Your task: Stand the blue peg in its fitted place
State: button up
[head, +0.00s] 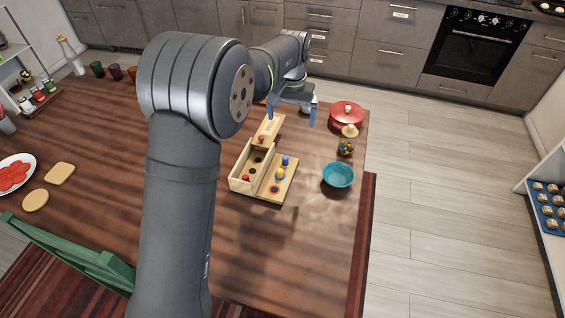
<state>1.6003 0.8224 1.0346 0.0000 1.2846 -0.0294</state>
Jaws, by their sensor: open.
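The blue peg (285,160) is a small blue piece at the far end of the flat wooden strip (267,198) on the right of the wooden box (240,185). It looks upright, but I cannot tell how deep it sits. A yellow peg (279,174) stands in front of it, and a red-ringed dark spot (275,189) is nearest. The box's left trough shows dark round spots and a red piece (246,178). A raised wooden flap (269,128) with a red knob is at its far end. My gripper (292,113) is open and empty, above and beyond the box.
A teal bowl (338,175), a jar of colored balls (345,148) and a red lidded pot (346,115) stand right of the box. A plate of red slices (14,173) and two boards lie far left. Table between is largely clear, partly hidden by my arm.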

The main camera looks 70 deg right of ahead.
dwell(0.4)
jog(key=c, duration=1.2)
jog(key=m, duration=0.5)
send_over(285, 157)
jog(key=a, duration=0.1)
notch_tip(285, 157, down, 12)
jog(key=shift+s+d+f, duration=0.1)
jog(key=shift+d+f, duration=0.05)
jog(key=shift+f, duration=0.7)
jog(key=shift+w+d+f, duration=0.1)
jog(key=shift+d+f, duration=0.1)
jog(key=shift+f, duration=0.65)
jog(key=shift+s+d+f, duration=0.1)
jog(key=shift+d+f, duration=0.05)
jog(key=shift+f, duration=0.7)
